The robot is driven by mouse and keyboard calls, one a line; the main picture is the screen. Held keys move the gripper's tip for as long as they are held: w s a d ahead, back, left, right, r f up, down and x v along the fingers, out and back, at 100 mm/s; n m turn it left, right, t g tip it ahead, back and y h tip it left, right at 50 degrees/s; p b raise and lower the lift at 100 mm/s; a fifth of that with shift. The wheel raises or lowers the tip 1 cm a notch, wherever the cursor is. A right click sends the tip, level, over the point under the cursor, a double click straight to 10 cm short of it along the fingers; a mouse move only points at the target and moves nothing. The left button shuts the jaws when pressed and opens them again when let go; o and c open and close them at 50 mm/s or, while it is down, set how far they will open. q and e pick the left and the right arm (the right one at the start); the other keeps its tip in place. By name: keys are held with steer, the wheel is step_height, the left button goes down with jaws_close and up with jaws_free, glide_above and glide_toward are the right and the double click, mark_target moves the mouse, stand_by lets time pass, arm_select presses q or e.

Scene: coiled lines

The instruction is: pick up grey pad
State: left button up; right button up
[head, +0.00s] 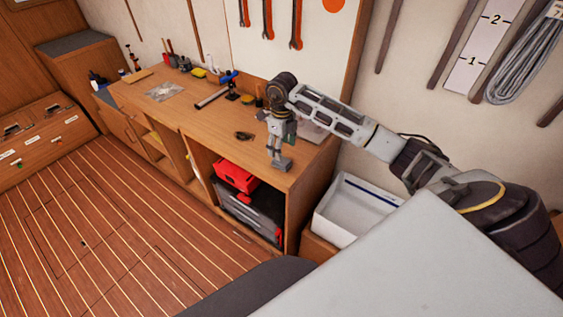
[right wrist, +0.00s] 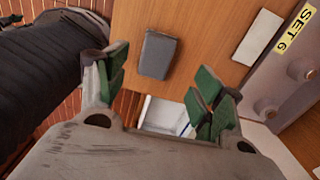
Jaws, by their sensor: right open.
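The grey pad (right wrist: 158,55) is a dark grey rounded block lying on the wooden workbench top (right wrist: 200,40) in the right wrist view. My right gripper (right wrist: 163,82) is open, with its green-lined fingers spread to either side below the pad in that picture; nothing is between them. In the head view my right gripper (head: 280,158) points down over the front right part of the bench. There I cannot tell the pad apart from the grey fingers. My left gripper is not in view.
A white bin (head: 352,207) stands right of the bench. A red case (head: 236,177) sits on the open shelf below. Small tools and a blue-handled clamp (head: 229,76) lie farther back on the bench. A white card (right wrist: 258,37) lies right of the pad.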

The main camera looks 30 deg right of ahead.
steer(key=shift+f, duration=0.45)
steer(key=shift+f, duration=0.1)
steer(key=shift+s+a+f+p, duration=0.1)
steer(key=shift+f+p, duration=0.2)
steer(key=shift+f, duration=0.25)
steer(key=shift+s+a+f+p, duration=0.1)
steer(key=shift+f+p, duration=0.15)
steer(key=shift+f, duration=0.25)
steer(key=shift+f+p, duration=0.3)
steer(key=shift+f, duration=1.15)
steer(key=shift+c, duration=0.3)
steer(key=c, duration=1.1)
steer(key=shift+r, duration=0.15)
steer(key=shift+r+b, duration=0.95)
steer(key=shift+r, duration=3.9)
